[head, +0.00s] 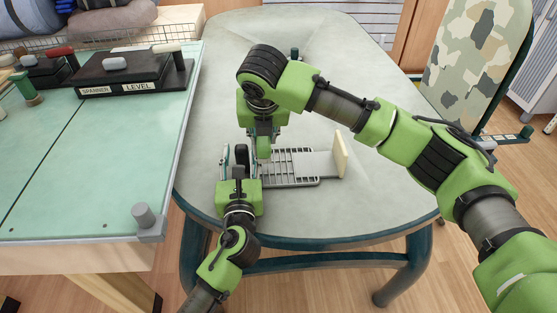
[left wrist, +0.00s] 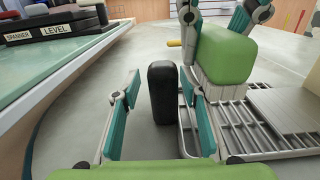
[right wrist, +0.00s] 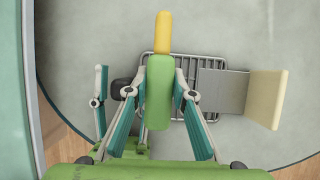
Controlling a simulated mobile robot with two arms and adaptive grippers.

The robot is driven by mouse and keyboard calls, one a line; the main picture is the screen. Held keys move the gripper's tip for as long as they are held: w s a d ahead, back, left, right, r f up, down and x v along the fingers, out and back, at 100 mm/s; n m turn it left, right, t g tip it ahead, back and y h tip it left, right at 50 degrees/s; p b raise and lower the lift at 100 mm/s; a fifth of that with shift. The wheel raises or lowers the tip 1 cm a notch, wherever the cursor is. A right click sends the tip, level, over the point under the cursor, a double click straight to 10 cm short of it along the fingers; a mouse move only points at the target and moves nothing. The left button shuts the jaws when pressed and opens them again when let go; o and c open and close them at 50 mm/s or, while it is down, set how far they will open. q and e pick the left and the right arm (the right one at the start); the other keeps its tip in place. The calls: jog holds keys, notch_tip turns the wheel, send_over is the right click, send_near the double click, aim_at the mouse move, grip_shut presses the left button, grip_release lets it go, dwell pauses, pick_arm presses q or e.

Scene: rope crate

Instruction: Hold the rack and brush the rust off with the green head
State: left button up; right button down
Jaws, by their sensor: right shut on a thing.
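The wire rack (head: 296,162) lies flat on the grey table, with its black handle (left wrist: 162,92) at its left end. My left gripper (head: 238,163) is open, with its fingers on either side of the black handle; the left finger stands apart from it and the right one is close. My right gripper (right wrist: 158,92) is shut on the brush's green head (right wrist: 158,100), whose yellow part (right wrist: 162,32) sticks out beyond the fingers. The green head is over the rack's left part; whether it touches the bars I cannot tell. No rust can be made out.
A grey plate (right wrist: 222,90) covers the rack's right part, and a cream board (head: 341,153) stands at its right end. A green-topped workbench (head: 90,180) with a labelled black block (head: 125,72) borders the table at left. The table's front right is clear.

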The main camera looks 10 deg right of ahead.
pick_arm(q)
jog(key=shift+s+d+r, duration=0.1)
jog(key=shift+d+r, duration=0.05)
jog(key=shift+d, duration=0.05)
pick_arm(e)
jog(key=shift+a, duration=0.1)
pick_arm(q)
jog(key=s, duration=1.2)
jog(key=shift+a, duration=0.25)
jog(key=shift+w, duration=0.1)
